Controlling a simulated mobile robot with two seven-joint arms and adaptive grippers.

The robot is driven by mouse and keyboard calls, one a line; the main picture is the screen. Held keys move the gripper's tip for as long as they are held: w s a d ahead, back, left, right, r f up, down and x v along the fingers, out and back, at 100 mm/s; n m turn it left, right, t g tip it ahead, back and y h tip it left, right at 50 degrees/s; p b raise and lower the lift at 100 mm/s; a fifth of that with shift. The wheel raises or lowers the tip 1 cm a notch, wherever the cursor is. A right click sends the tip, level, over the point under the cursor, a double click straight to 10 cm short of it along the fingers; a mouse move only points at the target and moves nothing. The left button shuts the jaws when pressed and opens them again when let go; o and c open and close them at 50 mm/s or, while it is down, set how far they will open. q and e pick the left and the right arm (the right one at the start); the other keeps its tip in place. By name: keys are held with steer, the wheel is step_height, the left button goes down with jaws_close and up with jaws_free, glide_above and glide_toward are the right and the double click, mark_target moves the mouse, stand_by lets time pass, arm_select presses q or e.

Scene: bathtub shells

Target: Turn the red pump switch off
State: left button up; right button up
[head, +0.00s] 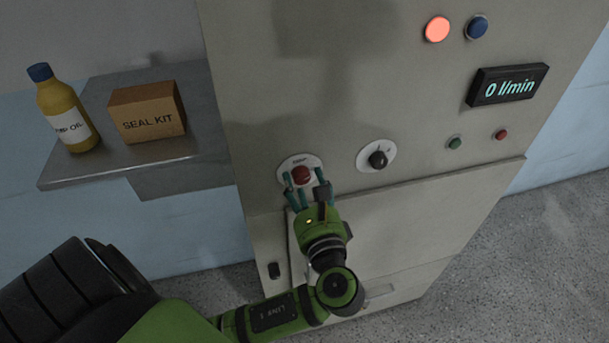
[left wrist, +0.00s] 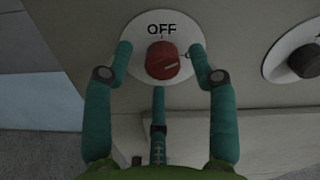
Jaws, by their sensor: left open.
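The red pump switch (head: 300,175) is a round knob on a white disc on the grey cabinet front. In the left wrist view the red knob (left wrist: 168,62) sits below the word OFF, and a short mark on its face points to the right and slightly up. My left gripper (head: 307,182) is open in front of the switch. Its teal fingers stand to either side of the knob, with a third finger below it. I cannot tell whether any finger touches the knob. My right gripper is not in view.
A black knob (head: 378,159) on a white disc is to the right. Above are a lit red lamp (head: 437,29), a blue button (head: 477,27) and a display (head: 507,86) reading 0 l/min. A shelf (head: 163,150) at left holds a yellow bottle (head: 62,112) and a seal kit box (head: 147,110).

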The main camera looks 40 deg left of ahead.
arm_select(q)
steer(key=shift+w+a, duration=0.3)
steer(key=shift+a, duration=0.05)
